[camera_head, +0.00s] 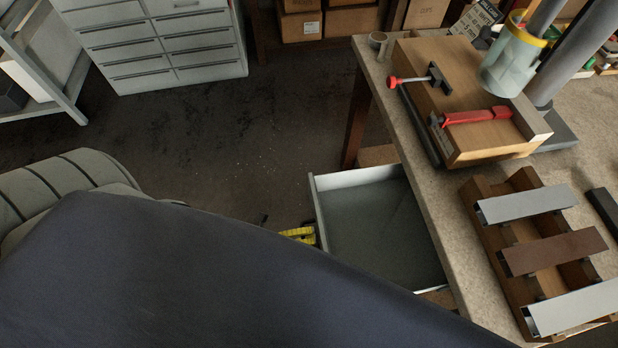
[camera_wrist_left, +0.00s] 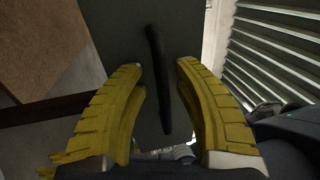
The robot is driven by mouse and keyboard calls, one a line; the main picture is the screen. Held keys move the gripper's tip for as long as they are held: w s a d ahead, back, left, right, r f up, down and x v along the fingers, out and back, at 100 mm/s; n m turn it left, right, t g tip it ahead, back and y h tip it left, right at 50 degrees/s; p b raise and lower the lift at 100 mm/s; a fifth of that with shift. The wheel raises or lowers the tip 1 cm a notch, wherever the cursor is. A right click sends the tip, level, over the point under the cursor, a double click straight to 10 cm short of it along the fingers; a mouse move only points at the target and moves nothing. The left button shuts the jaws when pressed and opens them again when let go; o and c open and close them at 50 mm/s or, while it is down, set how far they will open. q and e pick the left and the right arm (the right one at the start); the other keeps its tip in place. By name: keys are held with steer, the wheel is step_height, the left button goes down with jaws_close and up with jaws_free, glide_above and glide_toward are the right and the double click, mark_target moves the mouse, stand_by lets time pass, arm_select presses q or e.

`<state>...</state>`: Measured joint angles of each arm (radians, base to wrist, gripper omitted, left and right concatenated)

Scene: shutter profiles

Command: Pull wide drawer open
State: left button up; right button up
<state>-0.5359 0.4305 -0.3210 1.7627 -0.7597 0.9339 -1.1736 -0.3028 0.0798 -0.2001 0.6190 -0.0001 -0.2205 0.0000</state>
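The wide drawer (camera_head: 375,225) stands pulled out from under the workbench, and its grey floor shows empty in the head view. In the left wrist view the dark drawer front (camera_wrist_left: 118,25) carries a long black handle (camera_wrist_left: 158,80). My left gripper (camera_wrist_left: 163,66) has two yellow fingers, spread apart, one on each side of the handle with gaps showing. In the head view only a little of this gripper (camera_head: 302,234) shows, by the drawer front. My right gripper is not in view.
The workbench (camera_head: 445,210) holds a wooden fixture with red clamps (camera_head: 470,100) and a wooden rack with several profiles (camera_head: 550,255). A grey drawer cabinet (camera_head: 165,50) stands at the back left. Open dark floor (camera_head: 220,150) lies left of the drawer.

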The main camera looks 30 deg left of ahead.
arm_select(q)
steer(key=v, duration=2)
stand_by(1.8)
steer(key=shift+a+r, duration=0.1)
stand_by(0.4)
steer(key=v, duration=1.2)
stand_by(0.3)
